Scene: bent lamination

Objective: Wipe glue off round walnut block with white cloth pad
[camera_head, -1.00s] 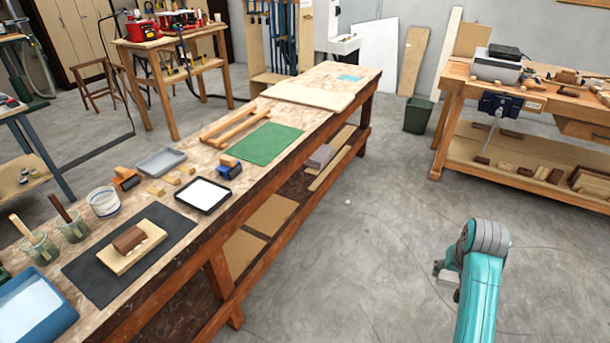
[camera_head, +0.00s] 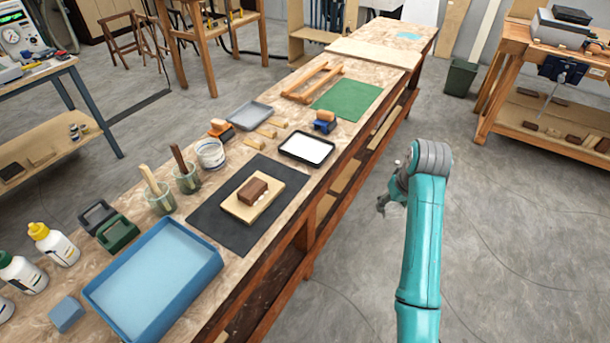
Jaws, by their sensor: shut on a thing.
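A brown walnut block (camera_head: 252,190) lies on a pale wooden board (camera_head: 273,184) on a dark mat (camera_head: 232,237) on the long bench. Small white glue beads (camera_head: 262,199) show along the block's near right side. My gripper (camera_head: 382,205) is beyond the bench's right edge, over the floor and well apart from the block. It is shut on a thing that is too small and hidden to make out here. I cannot pick out a white cloth pad with certainty; a black-rimmed tray (camera_head: 318,136) on the bench has a flat white inside.
A blue tray (camera_head: 213,268), glue bottles (camera_head: 55,243), brush jars (camera_head: 187,181) and a white tub (camera_head: 210,153) surround the mat. A grey tray (camera_head: 249,115) and green mat (camera_head: 347,99) lie farther back. Open floor lies right of the bench.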

